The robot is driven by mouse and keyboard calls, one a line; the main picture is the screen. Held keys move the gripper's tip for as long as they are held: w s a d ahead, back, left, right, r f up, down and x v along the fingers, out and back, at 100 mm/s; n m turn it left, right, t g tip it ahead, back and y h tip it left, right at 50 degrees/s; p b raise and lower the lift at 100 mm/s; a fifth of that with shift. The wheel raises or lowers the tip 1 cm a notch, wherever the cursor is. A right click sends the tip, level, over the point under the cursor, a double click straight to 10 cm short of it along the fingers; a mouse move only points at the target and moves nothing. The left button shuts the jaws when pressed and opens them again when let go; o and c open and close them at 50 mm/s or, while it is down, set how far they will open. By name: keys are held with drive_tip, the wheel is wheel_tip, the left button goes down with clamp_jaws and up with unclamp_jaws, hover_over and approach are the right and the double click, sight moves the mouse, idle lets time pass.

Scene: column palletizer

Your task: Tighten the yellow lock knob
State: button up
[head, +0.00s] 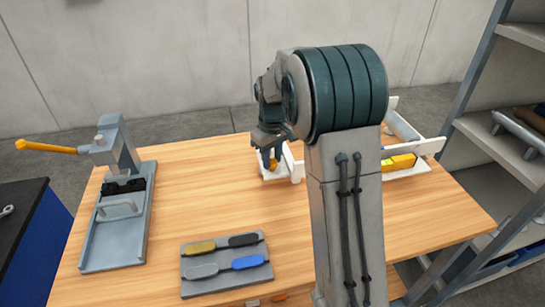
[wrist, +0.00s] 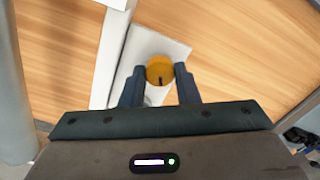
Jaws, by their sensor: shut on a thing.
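The yellow lock knob (wrist: 159,70) is round with a dark mark on its face, and sits on a light grey plate (wrist: 172,46) in the wrist view. My gripper (wrist: 158,77) is shut on the knob, with one dark finger at each side of it. In the head view a bit of the knob (head: 273,163) shows beneath my gripper (head: 267,152). My arm hides much of the white fixture (head: 432,146) around it.
A grey press (head: 122,160) with an orange lever stands at the left of the wooden table. A grey tray (head: 225,277) with several coloured handles lies at the front. Shelves (head: 500,150) stand at right.

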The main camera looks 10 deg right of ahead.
sight(272, 161)
drive_tip(key=m, duration=0.4)
drive_tip(key=shift+m, duration=0.4)
idle(0.4)
drive_tip(key=o, duration=1)
drive_tip(key=shift+c, duration=0.2)
drive_tip(key=shift+r, duration=0.15)
wheel_tip(272, 161, up, 14)
drive_tip(key=shift+f, duration=0.2)
